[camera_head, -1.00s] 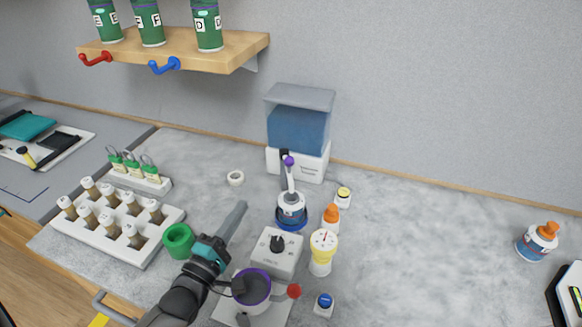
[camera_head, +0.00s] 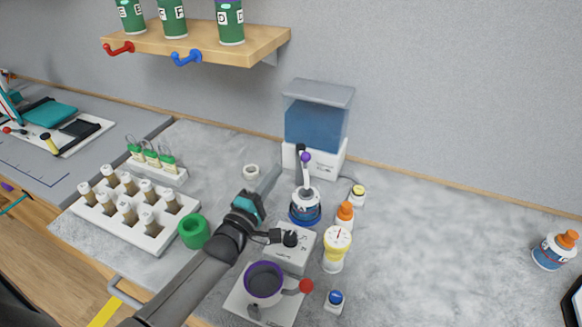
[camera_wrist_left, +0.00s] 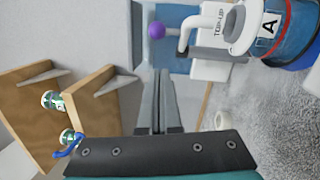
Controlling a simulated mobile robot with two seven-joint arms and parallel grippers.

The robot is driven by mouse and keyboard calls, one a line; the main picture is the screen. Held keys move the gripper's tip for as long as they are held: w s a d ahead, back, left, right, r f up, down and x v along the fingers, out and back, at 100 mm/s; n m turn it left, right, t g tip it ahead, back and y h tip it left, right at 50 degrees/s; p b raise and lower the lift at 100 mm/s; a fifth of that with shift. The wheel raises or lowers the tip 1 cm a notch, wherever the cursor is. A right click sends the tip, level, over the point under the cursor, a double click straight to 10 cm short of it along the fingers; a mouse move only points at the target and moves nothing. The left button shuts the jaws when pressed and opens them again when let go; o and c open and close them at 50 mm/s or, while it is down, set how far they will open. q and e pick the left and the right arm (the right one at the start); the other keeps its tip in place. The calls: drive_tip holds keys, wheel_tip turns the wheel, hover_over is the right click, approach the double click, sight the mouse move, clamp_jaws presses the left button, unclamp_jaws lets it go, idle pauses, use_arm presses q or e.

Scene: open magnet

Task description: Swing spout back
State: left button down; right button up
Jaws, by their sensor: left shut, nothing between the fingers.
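A dispenser (camera_head: 318,125) with a blue tank stands against the back wall. Its white spout (camera_head: 306,177) has a purple ball (camera_head: 306,157) at its end and sits over a blue-and-white bottle (camera_head: 304,209). My right gripper is not in view.
A white tape roll (camera_head: 251,171) lies left of my fingers. A vial rack (camera_head: 150,240) is at left.

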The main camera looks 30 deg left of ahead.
sight(307, 162)
use_arm(q)
drive_tip(key=w+d, duration=0.1)
drive_tip(key=w+d+r, duration=0.1)
drive_tip(key=w, duration=0.1)
drive_tip(key=shift+w+d+p, duration=0.2)
drive_tip(key=shift+d+p, duration=0.1)
drive_tip(key=shift+d, duration=0.1)
drive_tip(key=shift+d, duration=0.1)
drive_tip(key=shift+d, duration=0.3)
drive_tip(key=shift+w+d, duration=0.15)
drive_tip(key=shift+d, duration=0.05)
drive_tip(key=shift+w+d, duration=0.3)
drive_tip(key=shift+d, duration=0.4)
drive_tip(key=w+d+b, duration=0.4)
drive_tip(key=w+d, duration=0.2)
drive_tip(key=w, duration=0.1)
idle(1.4)
